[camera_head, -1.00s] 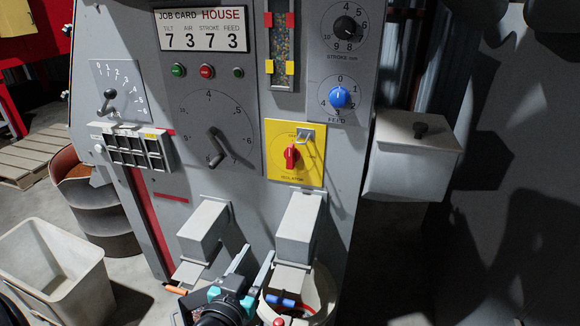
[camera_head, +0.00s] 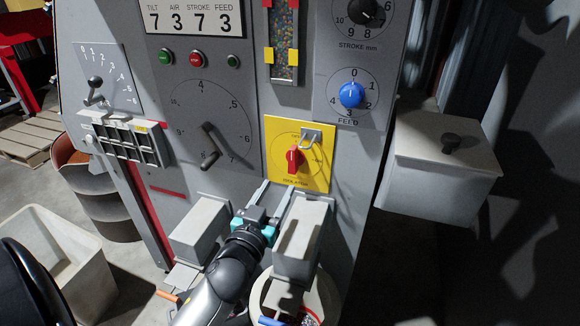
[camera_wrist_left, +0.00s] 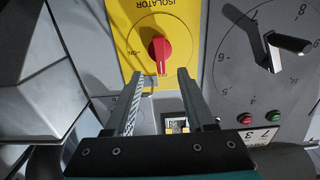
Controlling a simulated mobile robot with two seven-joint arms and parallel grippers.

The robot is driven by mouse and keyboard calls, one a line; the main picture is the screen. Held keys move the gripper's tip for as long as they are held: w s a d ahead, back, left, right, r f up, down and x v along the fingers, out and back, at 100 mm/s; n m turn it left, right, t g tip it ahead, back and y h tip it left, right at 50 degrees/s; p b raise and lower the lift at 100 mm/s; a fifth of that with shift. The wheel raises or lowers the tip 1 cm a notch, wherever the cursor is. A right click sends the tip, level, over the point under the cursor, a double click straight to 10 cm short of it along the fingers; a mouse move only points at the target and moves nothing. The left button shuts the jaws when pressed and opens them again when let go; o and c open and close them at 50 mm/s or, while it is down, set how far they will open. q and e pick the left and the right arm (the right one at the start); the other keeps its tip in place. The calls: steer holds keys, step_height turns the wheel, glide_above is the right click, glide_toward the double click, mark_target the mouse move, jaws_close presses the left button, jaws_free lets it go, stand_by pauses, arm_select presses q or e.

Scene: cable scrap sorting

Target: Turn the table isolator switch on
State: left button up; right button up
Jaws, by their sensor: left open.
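The isolator switch is a red knob (camera_head: 293,159) on a yellow plate (camera_head: 318,178) on the grey machine panel. My left gripper (camera_head: 276,190) is open and empty, just below the plate in the head view. In the left wrist view the red knob (camera_wrist_left: 160,50) lies ahead of and between the open fingers (camera_wrist_left: 160,85), apart from both. The yellow plate (camera_wrist_left: 122,22) shows behind it, upside down. My right gripper is not in view.
Two grey box-like chutes (camera_head: 201,228) stick out below the panel, one on each side of my left gripper. A lever dial (camera_head: 209,146) is left of the plate and a blue feed knob (camera_head: 352,95) above right. A lidded grey bin (camera_head: 440,165) is at right.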

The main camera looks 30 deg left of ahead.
mark_target(292, 164)
arm_select(q)
steer(key=x, duration=0.8)
steer(key=shift+w+a+b, duration=0.1)
steer(key=shift+w+b, duration=0.2)
steer(key=shift+w, duration=0.4)
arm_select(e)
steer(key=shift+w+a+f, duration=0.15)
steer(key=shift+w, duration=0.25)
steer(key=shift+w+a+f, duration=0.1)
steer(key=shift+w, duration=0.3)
arm_select(q)
steer(key=shift+c, duration=0.4)
jaws_close()
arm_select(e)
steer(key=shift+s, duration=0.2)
